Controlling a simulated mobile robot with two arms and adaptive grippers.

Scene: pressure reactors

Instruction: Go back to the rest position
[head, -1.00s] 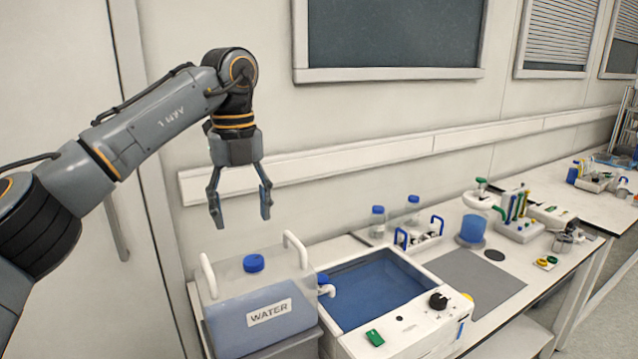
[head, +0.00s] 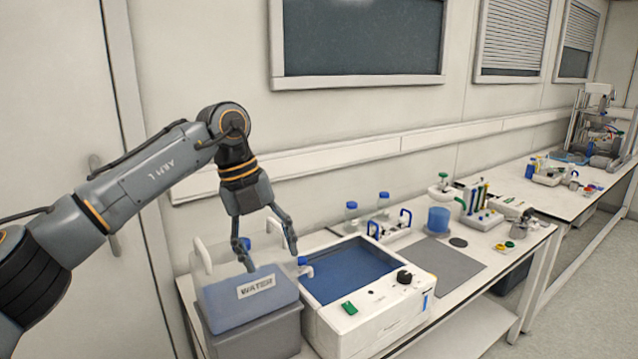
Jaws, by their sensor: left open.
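My left gripper (head: 270,258) is open and points down. Its fingers show in front of the upper part of the water container and hold nothing that I can see. The container (head: 245,303) is translucent with blue liquid and a "WATER" label, and stands on a grey block (head: 262,335). My left arm comes in from the left edge, bent at the wrist. My right gripper is not in view.
A white water bath (head: 372,325) with a blue basin stands right of the container on the bench. Bottles (head: 352,212), a blue beaker (head: 438,220) and a rack (head: 482,218) stand further back. A door (head: 60,100) is at left.

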